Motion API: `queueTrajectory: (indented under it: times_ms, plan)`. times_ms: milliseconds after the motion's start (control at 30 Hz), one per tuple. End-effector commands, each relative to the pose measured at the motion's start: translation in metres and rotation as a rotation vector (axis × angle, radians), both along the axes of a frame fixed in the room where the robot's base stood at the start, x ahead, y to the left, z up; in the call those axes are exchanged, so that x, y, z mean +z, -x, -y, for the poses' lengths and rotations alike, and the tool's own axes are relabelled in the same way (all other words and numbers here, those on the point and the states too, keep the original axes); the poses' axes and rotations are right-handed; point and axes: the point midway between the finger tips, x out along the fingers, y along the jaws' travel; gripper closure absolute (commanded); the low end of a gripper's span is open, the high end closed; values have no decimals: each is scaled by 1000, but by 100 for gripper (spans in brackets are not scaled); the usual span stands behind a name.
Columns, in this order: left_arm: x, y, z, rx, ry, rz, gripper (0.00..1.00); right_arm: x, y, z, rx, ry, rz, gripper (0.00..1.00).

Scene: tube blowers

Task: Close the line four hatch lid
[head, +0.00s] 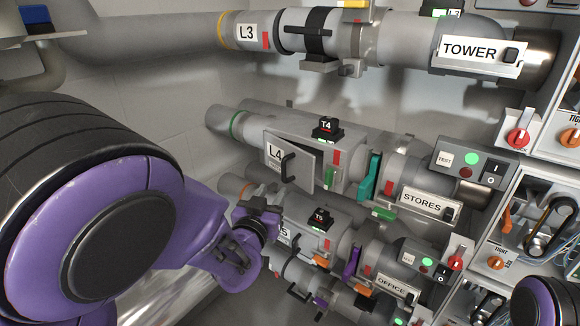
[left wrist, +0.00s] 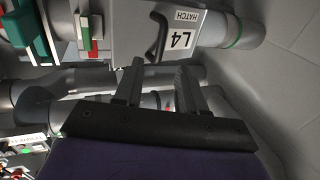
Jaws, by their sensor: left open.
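The line four hatch lid (head: 277,152) is a grey plate marked L4 with a black bar handle (head: 288,168). In the head view it stands ajar, with a dark gap at its right edge. In the left wrist view the lid (left wrist: 128,30) appears upside down, with its handle (left wrist: 157,38) beyond the fingertips. My left gripper (head: 258,213) is below the lid, open and empty, apart from the handle. It also shows in the left wrist view (left wrist: 162,70). My right gripper is out of view.
The line four tube carries a T4 box (head: 327,128), a teal lever (head: 370,178) and a STORES plate (head: 428,205). The L3 tube (head: 246,31) runs above. The line five tube with its T5 box (head: 320,219) runs close below. Control panels stand at the right.

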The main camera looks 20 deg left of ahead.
Motion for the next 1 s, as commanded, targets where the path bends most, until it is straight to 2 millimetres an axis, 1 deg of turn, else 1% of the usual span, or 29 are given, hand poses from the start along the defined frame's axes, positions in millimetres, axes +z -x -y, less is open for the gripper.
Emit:
queueTrajectory:
  times_ms: [200, 300, 400, 533, 767, 800, 833, 867, 900, 1000]
  plan:
    - [1, -49, -2, 2, 1, -2, 60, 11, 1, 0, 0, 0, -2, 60]
    - [0, -70, -1, 1, 1, -2, 60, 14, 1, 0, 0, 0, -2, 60]
    - [-1, -85, -2, 2, 1, -2, 60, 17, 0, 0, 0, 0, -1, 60]
    - [-1, -95, -2, 2, 1, -2, 60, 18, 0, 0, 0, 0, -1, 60]
    - [-2, -96, -2, 2, 0, -2, 60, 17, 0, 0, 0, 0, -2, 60]
    - [-2, -96, -2, 2, 0, -1, 66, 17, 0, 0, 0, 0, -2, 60]
    - [-2, -96, -2, 2, 0, -1, 76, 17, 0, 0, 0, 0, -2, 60]
    - [-2, -96, -2, 2, 0, -1, 86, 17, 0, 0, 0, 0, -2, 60]
    - [-2, -96, -2, 2, 0, -1, 99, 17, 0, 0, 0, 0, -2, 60]
    - [-2, -96, -2, 2, 0, -1, 100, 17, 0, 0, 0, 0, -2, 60]
